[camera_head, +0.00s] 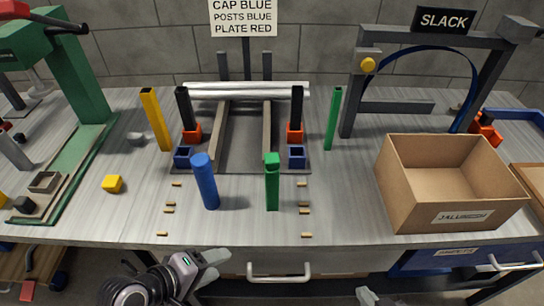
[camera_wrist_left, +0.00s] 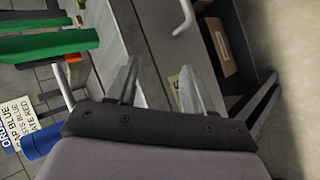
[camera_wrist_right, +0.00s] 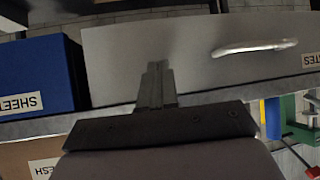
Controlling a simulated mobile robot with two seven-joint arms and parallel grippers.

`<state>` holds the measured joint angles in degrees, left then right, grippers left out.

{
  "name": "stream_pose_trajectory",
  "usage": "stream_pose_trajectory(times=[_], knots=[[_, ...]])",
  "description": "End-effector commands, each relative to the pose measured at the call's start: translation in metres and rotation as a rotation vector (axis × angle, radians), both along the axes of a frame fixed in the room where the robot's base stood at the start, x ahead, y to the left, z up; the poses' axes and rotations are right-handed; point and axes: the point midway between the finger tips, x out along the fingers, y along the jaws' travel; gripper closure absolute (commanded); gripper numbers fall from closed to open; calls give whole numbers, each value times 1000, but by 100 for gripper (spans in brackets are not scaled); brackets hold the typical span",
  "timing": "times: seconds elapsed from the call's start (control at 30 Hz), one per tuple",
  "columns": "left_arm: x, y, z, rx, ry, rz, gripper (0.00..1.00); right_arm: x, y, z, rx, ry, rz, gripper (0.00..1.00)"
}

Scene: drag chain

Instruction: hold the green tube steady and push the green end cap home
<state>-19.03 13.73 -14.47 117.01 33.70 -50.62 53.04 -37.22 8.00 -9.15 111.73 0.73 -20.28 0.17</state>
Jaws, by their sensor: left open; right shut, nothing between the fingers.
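The green tube (camera_head: 272,190) stands upright near the front middle of the table. The green end cap (camera_head: 272,159) sits on its top; how deep it is seated I cannot tell. My left gripper (camera_head: 214,265) is open and empty, below the front edge of the table and left of the tube. Its spread fingers show in the left wrist view (camera_wrist_left: 158,88). My right gripper (camera_head: 367,295) is at the bottom edge of the head view, right of the tube and well away from it. The right wrist view shows its fingers (camera_wrist_right: 156,85) closed together with nothing between them.
A blue tube (camera_head: 207,187) stands left of the green one. Small wooden pegs lie on both sides. Behind are a frame with white bars (camera_head: 246,91), a yellow post (camera_head: 156,119) and a thin green post (camera_head: 334,118). A cardboard box (camera_head: 395,205) stands right. A drawer handle (camera_head: 279,271) juts out below.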

Motion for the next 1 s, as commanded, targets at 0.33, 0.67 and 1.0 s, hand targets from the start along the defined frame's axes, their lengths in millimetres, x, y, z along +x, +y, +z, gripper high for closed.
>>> stream_pose_trajectory(times=[0.33,0.67,1.0], knots=[[28,-32,35,-486,348,224,48,0,0,6,0,0,0,100],[68,-38,55,-925,706,487,48,0,0,7,0,0,0,100],[89,-35,63,-1129,892,619,48,0,0,7,-1,1,-1,100]])
